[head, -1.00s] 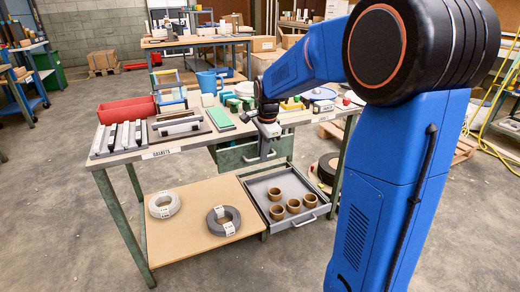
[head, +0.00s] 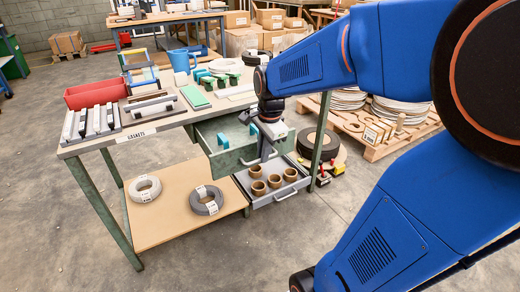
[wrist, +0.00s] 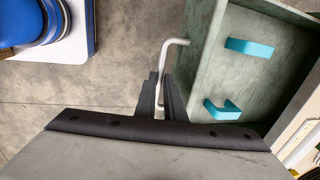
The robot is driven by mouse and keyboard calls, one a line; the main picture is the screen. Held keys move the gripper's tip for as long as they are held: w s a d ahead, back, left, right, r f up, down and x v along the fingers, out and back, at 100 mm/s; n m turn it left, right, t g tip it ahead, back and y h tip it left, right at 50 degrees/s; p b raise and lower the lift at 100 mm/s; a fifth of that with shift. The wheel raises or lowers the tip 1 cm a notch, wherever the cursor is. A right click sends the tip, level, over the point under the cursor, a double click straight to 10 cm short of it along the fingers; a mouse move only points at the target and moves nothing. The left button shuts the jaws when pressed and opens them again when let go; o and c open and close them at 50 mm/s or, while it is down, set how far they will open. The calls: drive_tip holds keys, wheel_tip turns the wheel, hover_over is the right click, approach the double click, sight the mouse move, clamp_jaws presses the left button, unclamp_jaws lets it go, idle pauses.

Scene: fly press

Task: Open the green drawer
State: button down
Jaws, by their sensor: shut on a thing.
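The green drawer (head: 232,162) hangs under the right part of the bench top and stands pulled out, its inside showing. Teal handle-shaped pieces lie inside it; two of them (wrist: 250,48) show in the wrist view. The drawer's wall (wrist: 208,60) also shows there. A pale bent bar handle (wrist: 172,44) sticks out from the drawer's front. My gripper (head: 266,156) is at the front of the drawer. In the wrist view my gripper (wrist: 161,85) is shut on the handle, with the fingers on either side of it.
A grey lower tray (head: 290,193) with several brown cups stands out below the drawer. The bench top (head: 180,118) carries a red bin (head: 95,92), a blue jug (head: 180,60) and metal bars. A pallet (head: 390,148) stands at right. Floor in front is clear.

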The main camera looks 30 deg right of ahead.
idle(0.3)
drive_tip(key=c, duration=1.8)
unclamp_jaws()
drive_tip(key=shift+c, duration=0.2)
drive_tip(key=shift+r, duration=0.15)
drive_tip(key=s+r, duration=0.3)
drive_tip(key=r, duration=1.4)
drive_tip(key=shift+s+f, duration=0.1)
drive_tip(key=shift+s, duration=0.05)
drive_tip(key=s+a+f+n+t, duration=0.1)
drive_tip(key=s+a+f+n, duration=0.2)
drive_tip(key=s+f+n, duration=0.4)
drive_tip(key=s+a+f+n+t, duration=0.1)
drive_tip(key=s+a+f+n, duration=0.2)
drive_tip(key=s+f+n, duration=0.4)
drive_tip(key=n, duration=0.3)
drive_tip(key=shift+f+n+t, duration=0.3)
drive_tip(key=shift+n, duration=0.1)
